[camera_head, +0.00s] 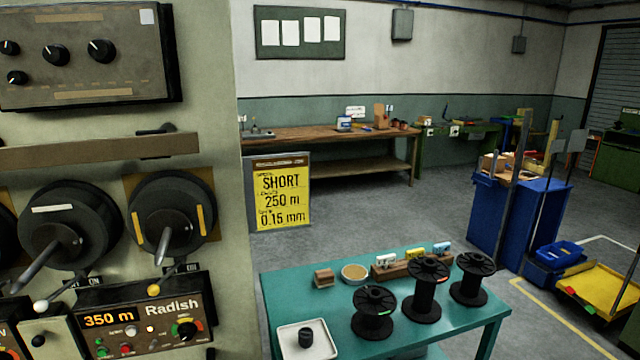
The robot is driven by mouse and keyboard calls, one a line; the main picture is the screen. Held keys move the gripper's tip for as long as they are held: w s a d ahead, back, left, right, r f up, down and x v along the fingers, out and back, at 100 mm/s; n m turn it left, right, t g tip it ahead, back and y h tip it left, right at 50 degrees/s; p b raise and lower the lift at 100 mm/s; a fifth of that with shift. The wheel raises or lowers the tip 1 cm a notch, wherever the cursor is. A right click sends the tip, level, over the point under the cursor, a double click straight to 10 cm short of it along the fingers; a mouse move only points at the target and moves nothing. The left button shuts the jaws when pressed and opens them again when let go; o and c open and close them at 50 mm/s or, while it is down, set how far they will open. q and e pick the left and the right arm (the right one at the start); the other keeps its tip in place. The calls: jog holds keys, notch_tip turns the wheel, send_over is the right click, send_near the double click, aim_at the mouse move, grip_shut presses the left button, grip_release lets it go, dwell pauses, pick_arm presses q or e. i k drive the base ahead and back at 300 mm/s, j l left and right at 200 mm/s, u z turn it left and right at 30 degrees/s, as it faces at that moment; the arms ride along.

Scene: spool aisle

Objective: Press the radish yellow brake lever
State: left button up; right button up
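The Radish panel (140,322) is at the lower left, with an orange "350 m" display, small buttons and a dial. A lever with a yellow ball knob (153,290) stands at the panel's top edge, just left of the name Radish. Most of the lever's shaft is hard to make out. Above it is a black round spool unit (172,215) with yellow strips and a grey cone pointing down toward the yellow knob. Neither of my grippers is in view.
A similar unit (70,225) with a white strip is to the left, with a white-knobbed lever (40,306) below. A teal table (290,280) with several black spools stands right of the wall. A yellow "SHORT 250 m" sign (282,198) stands behind. Floor beyond is open.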

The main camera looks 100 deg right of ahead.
aim_at(154, 289)
jog(key=z, duration=3.05)
